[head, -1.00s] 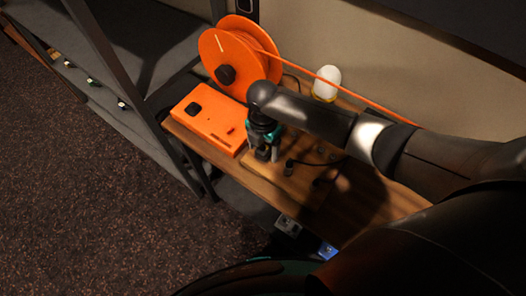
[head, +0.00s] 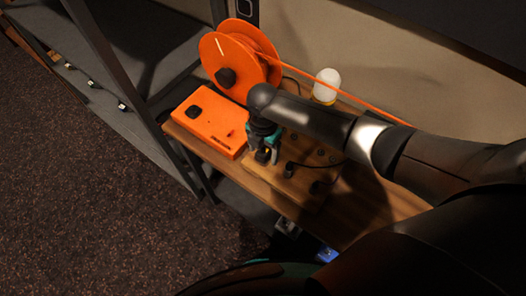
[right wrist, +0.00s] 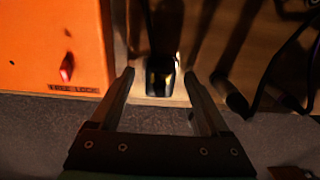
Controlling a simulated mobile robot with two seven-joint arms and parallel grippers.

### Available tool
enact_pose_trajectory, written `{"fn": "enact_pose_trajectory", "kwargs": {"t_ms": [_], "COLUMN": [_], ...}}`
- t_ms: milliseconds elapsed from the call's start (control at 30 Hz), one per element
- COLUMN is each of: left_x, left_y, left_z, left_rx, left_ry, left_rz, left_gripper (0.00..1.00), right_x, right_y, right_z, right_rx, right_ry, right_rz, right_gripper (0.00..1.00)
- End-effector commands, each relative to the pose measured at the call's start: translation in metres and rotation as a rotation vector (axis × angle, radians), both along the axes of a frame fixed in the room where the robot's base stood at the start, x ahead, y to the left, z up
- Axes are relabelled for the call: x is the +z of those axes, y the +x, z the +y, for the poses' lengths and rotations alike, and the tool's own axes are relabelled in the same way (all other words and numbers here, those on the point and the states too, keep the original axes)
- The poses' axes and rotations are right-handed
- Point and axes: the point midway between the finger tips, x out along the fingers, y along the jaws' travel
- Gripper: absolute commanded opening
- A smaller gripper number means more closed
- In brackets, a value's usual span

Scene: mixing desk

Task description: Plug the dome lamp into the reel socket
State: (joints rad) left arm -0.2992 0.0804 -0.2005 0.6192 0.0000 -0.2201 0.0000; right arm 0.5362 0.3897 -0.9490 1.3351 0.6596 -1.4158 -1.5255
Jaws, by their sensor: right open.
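The white dome lamp (head: 327,82) stands upright on a yellow base at the back of the desk. The orange reel (head: 222,58) stands at the back left with a black hub. In front of it is an orange box (head: 214,118) with a black round fitting; I cannot tell which fitting is the reel socket. My right gripper (head: 265,154) is low over the desk, right of the box. In the right wrist view it is open (right wrist: 160,76), its fingers on either side of a black plug-like piece (right wrist: 162,80). Whether they touch it is unclear. My left gripper is out of view.
A wooden board (head: 300,185) with holes lies on the desk. A black plug with a cable (head: 290,169) is just right of the gripper. An orange strap (head: 330,88) runs from the reel to the right. A grey metal shelf (head: 120,70) stands at the left.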

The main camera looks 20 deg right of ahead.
Motion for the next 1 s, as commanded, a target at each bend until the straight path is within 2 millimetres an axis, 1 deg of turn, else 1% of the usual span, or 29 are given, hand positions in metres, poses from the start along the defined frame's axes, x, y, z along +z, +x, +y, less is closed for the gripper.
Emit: {"fn": "enact_pose_trajectory", "kwargs": {"t_ms": [633,667,1000], "left_x": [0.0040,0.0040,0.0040], "left_y": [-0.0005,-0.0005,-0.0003], "left_z": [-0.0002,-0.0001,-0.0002], "left_rx": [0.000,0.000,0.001], "left_ry": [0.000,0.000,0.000], "left_rz": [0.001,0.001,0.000], "left_gripper": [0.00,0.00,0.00], "right_x": [0.0000,0.0000,0.0000], "right_y": [0.0002,0.0002,0.0001], "right_z": [0.0003,0.0003,0.0002], "right_rx": [0.000,0.000,0.000], "right_ry": [0.000,0.000,0.000], "right_rz": [0.000,0.000,0.000], "right_gripper": [0.80,0.79,0.41]}}
